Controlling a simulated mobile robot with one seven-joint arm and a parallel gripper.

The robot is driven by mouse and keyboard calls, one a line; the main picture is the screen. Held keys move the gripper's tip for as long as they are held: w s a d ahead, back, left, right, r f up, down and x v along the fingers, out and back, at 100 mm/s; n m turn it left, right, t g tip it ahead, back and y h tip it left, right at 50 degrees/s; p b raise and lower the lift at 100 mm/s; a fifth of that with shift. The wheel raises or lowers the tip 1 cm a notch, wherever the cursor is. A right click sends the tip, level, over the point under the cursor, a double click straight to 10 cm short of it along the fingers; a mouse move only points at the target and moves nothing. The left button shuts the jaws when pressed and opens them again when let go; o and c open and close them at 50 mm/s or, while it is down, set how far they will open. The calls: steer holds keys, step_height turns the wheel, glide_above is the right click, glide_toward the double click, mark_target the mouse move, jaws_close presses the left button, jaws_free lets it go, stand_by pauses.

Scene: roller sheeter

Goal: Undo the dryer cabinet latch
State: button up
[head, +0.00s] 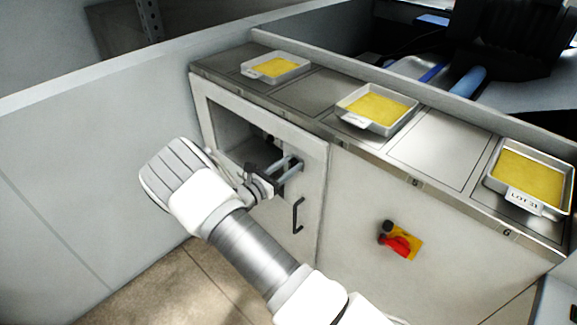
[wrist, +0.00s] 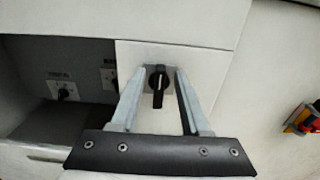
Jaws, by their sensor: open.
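My gripper (wrist: 160,73) is open, with one finger on each side of the latch. I cannot tell whether either finger touches it. In the head view my gripper (head: 287,164) is at the right part of the door, and the latch is not clearly visible there.
A red rotary switch (head: 397,243) on a yellow plate is right of the door. Trays with yellow sheets (head: 377,108) stand on the counter above. Dark knobs (wrist: 63,91) show inside the opening. A grey wall (head: 90,150) stands left of the cabinet.

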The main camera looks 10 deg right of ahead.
jaws_close()
steer(key=m, duration=0.1)
steer(key=m+b, duration=0.1)
steer(key=m, duration=0.1)
steer(key=m+b, duration=0.1)
steer(key=shift+s+d+f, duration=0.15)
steer(key=shift+s+f, duration=0.05)
steer(key=shift+s, duration=0.05)
steer(key=shift+s+d+f+m+b, duration=0.1)
steer(key=shift+f+m+b, duration=0.1)
steer(key=shift+m+b, duration=1.8)
steer(key=shift+s+f+m+b, duration=0.15)
steer(key=shift+m+b, duration=1.25)
steer(key=shift+m, duration=1.2)
steer(key=shift+s+d+f+m+b, duration=0.1)
steer(key=shift+f+m+b, duration=0.1)
steer(key=shift+m+b, duration=1.8)
steer(key=shift+w+a+m, duration=0.1)
steer(key=shift+m, duration=0.4)
steer(key=shift+r, duration=0.1)
